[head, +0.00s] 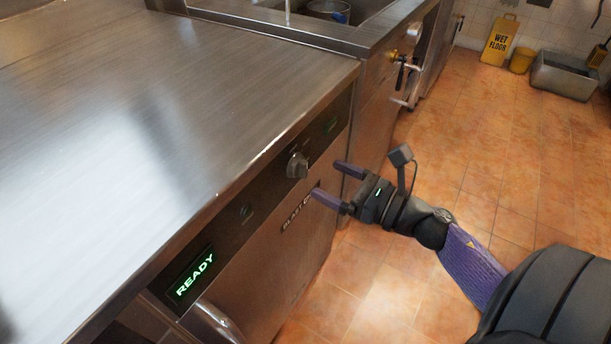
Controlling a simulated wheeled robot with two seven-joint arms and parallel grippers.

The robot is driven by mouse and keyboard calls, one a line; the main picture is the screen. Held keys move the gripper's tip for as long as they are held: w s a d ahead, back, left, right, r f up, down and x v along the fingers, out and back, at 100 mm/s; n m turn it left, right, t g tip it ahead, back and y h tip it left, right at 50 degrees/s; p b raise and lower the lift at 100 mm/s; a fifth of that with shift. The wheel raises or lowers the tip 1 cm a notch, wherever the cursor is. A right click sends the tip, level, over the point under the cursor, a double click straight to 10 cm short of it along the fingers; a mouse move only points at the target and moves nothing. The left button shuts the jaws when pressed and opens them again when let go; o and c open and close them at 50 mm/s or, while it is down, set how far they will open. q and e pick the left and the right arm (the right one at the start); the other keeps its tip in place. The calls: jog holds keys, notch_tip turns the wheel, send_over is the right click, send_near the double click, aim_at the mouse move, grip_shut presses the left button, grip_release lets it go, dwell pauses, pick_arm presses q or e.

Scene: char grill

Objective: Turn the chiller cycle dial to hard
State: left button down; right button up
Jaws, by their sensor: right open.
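The chiller cycle dial (297,166) is a round grey knob on the dark control panel (229,197) along the front edge of a steel counter unit. A green READY display (195,274) is lit at the near end of the panel. My right gripper (330,181) is open and empty, its two purple fingers pointing at the panel just right of the dial and apart from it. The dial's markings are too small to read. My left gripper is not in view.
The steel countertop (150,110) is bare. A sink unit (345,25) with valves (398,62) stands beyond it. A yellow wet floor sign (499,40), a yellow bucket (521,60) and a grey basin (565,75) are at the back. The tiled floor (480,130) is clear.

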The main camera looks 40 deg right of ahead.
aim_at(307, 169)
jog(key=x, duration=0.5)
jog(key=shift+w, duration=0.1)
grip_shut()
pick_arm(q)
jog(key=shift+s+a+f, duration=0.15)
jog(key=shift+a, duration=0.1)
